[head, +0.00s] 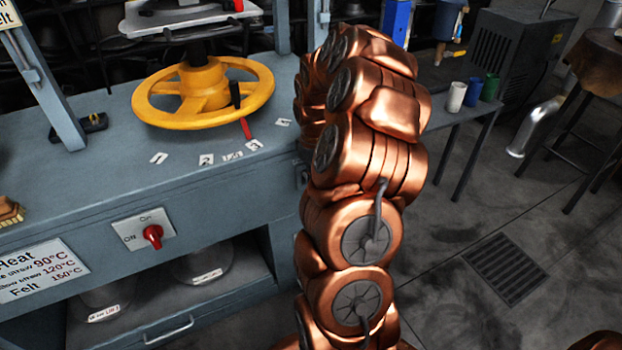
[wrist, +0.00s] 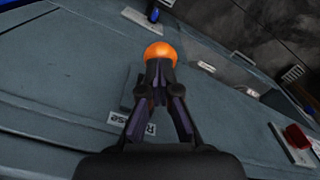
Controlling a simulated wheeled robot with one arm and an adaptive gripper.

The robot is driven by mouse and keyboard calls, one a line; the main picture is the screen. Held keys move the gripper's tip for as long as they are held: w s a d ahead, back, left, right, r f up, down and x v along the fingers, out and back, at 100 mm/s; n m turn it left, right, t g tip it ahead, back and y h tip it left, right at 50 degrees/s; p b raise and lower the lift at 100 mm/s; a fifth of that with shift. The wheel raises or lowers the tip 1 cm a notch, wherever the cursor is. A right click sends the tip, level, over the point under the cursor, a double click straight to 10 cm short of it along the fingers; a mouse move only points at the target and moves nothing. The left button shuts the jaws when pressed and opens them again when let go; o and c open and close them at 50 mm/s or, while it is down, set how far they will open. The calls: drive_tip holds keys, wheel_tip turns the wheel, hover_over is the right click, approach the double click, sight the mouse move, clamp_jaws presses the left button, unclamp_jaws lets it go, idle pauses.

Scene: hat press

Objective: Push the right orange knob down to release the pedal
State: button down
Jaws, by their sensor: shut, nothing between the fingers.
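An orange knob (wrist: 160,51) shows in the wrist view, round and bright, just beyond my fingertips. My gripper (wrist: 161,74) is shut with nothing between its fingers, and its tips overlap the knob's near edge in the picture. I cannot tell whether they touch it. A white label (wrist: 127,124) on the grey-blue surface is partly covered by a finger, so its word is only partly readable. In the head view my copper arm hides my gripper and the knob. No pedal is visible in either view.
The grey-blue press bench (head: 205,180) carries a yellow handwheel (head: 160,113). A red switch (head: 152,235) is on its front and also shows in the wrist view (wrist: 298,137). A side table (head: 455,125) with several cups stands at the right. Open floor lies right of my arm.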

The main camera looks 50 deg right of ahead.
drive_tip(key=shift+r+p, duration=0.65)
drive_tip(key=shift+r, duration=1.95)
drive_tip(key=s+a+r+p, duration=0.3)
drive_tip(key=a+r, duration=0.4)
drive_tip(key=a, duration=0.4)
drive_tip(key=s+a+r+p, duration=0.3)
drive_tip(key=a+r, duration=0.4)
drive_tip(key=a, duration=0.3)
drive_tip(key=s+a+r+m+g+p, duration=0.1)
drive_tip(key=s+a+r+p, duration=0.1)
drive_tip(key=s+a, duration=0.4)
drive_tip(key=s+a+r+m+p, duration=0.1)
drive_tip(key=s+a+r+p, duration=0.2)
drive_tip(key=s, duration=0.8)
drive_tip(key=shift+s+a+r+g+p, duration=0.4)
drive_tip(key=shift+a+r, duration=0.1)
drive_tip(key=shift+a, duration=0.85)
